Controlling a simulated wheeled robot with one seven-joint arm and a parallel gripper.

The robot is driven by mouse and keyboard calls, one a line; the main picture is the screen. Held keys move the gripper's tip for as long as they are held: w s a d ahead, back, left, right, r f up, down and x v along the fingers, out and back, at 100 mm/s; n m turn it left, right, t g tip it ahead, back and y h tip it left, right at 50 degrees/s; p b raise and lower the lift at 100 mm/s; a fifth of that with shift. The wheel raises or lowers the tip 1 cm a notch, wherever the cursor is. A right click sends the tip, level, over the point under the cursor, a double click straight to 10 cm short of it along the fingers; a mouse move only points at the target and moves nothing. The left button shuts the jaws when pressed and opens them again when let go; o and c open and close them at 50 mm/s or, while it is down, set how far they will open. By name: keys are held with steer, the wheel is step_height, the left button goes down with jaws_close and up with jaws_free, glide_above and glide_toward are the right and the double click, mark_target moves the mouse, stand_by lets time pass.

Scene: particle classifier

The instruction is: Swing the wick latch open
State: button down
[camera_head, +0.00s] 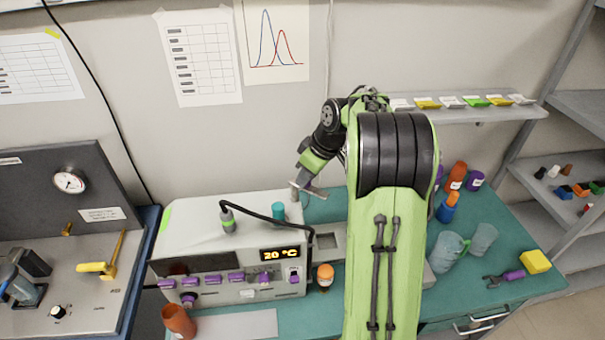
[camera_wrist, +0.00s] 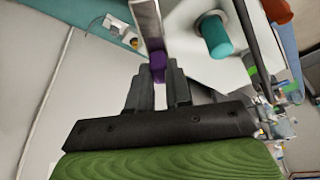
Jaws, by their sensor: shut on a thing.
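A flat metal bar (camera_wrist: 147,25) with a purple grip (camera_wrist: 158,68) at its near end shows in the wrist view; I take it for the wick latch. My gripper (camera_wrist: 158,85) is shut on the purple grip, one dark finger on each side. In the head view my gripper (camera_head: 303,184) is above the back right corner of the white machine (camera_head: 190,230), and the metal bar (camera_head: 318,192) shows there at its fingertips. The fingers hide part of the grip. How far the bar is swung I cannot tell.
A teal cylinder (camera_head: 278,211) stands on the machine close to my gripper; it also shows in the wrist view (camera_wrist: 215,35). A black hose (camera_head: 250,207) arches over the machine top. An orange-capped bottle (camera_head: 325,275) stands right of the machine. Jugs and bottles crowd the teal bench's right side.

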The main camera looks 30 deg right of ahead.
steer(key=shift+w+d+n, duration=0.1)
steer(key=shift+d+n, duration=0.05)
steer(key=shift+n, duration=0.35)
steer(key=shift+y, duration=0.3)
steer(key=c, duration=1)
jaws_free()
steer(key=shift+c, duration=0.2)
steer(key=shift+r, duration=0.1)
steer(key=p+v, duration=0.4)
steer(key=v, duration=1.1)
steer(key=shift+r, duration=0.4)
steer(key=shift+f, duration=0.1)
